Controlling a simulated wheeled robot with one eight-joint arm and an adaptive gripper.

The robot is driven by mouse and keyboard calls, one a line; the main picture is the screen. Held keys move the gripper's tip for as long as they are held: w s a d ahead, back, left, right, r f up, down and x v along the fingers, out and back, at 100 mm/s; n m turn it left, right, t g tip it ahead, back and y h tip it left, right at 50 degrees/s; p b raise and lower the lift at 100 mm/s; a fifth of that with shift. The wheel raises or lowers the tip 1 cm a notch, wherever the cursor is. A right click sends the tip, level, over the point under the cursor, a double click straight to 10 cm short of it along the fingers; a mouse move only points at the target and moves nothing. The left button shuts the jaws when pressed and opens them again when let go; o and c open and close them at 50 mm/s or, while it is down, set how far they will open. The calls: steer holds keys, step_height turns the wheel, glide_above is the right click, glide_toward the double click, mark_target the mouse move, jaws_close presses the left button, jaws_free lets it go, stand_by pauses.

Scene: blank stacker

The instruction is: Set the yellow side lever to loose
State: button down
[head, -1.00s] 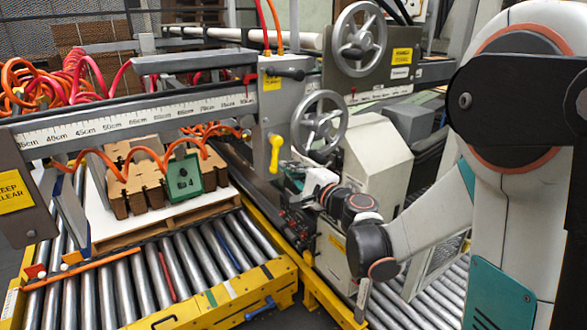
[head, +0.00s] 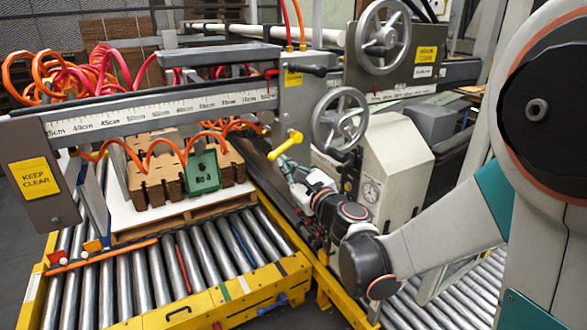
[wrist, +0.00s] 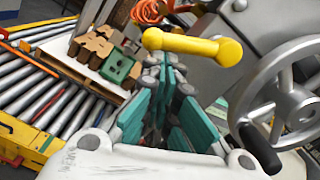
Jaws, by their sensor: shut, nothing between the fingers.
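The yellow side lever (head: 286,146) is on the grey carriage block, below the scale beam. In the head view it slants from its pivot at the upper right to its knob at the lower left. In the wrist view the yellow lever (wrist: 190,46) lies nearly level across the top, with its pivot end at the right. My gripper (head: 292,168) is just below the lever, shut and empty. In the wrist view the teal-padded fingers of my gripper (wrist: 166,72) point up at the lever's underside. I cannot tell whether they touch it.
A spoked handwheel (head: 340,119) is close to the right of the lever, with another handwheel (head: 383,37) above. An orange coiled hose (head: 150,150) hangs left. Brown cartons (head: 155,185) and a green block (head: 202,172) sit on a pallet over the rollers.

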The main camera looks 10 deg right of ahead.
steer(key=shift+s+a+r+m+p, duration=0.2)
steer(key=shift+a+r+m+p, duration=0.1)
steer(key=shift+a+r+m, duration=0.5)
steer(key=shift+s+d+f, duration=0.1)
steer(key=shift+s, duration=0.05)
